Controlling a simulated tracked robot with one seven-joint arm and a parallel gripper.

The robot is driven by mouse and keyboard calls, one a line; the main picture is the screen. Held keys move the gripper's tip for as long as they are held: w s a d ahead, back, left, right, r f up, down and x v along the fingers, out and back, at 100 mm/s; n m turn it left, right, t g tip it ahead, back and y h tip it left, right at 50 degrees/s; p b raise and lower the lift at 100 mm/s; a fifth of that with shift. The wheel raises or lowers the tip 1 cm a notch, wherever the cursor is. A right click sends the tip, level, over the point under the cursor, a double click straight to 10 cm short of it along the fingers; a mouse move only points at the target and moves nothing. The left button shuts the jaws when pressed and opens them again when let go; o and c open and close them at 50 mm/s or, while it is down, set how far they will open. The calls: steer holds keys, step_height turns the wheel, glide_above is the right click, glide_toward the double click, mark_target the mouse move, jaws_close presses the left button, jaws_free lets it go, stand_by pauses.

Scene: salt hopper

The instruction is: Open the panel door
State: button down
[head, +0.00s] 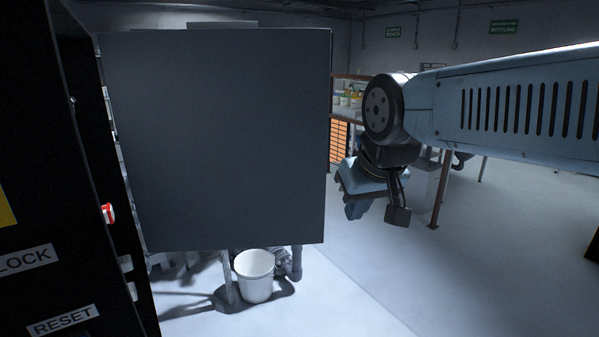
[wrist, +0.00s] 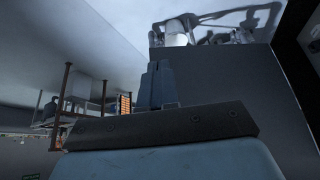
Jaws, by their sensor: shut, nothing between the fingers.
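The panel door (head: 215,140) is a large flat dark grey sheet filling the left middle of the head view. Its face is turned toward me, and it stands out beside the black cabinet (head: 110,190) at the left. No handle shows on this face. My gripper (head: 355,208) hangs just right of the door's free right edge, with its fingers pointing down. In the wrist view the blue fingers (wrist: 156,85) are together and empty, overlapping the edge of the grey door (wrist: 230,85). I cannot tell whether they touch it. The hinge side is partly hidden.
A white bucket (head: 254,276) stands on the floor below the door. A shelf with containers (head: 347,95) stands behind. Open floor (head: 480,260) lies at the right.

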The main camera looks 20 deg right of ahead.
steer(key=shift+d, duration=0.2)
steer(key=n+y, duration=0.4)
steer(key=n, duration=1.1)
glide_toward(317, 177)
steer(key=s+a+f, duration=0.2)
steer(key=a+f, duration=0.3)
steer(key=f, duration=0.1)
steer(key=shift+w+f+t, duration=0.2)
steer(key=shift+w+t, duration=0.2)
steer(key=shift+w, duration=0.75)
steer(key=shift+w+d, duration=0.2)
steer(key=shift+w, duration=0.8)
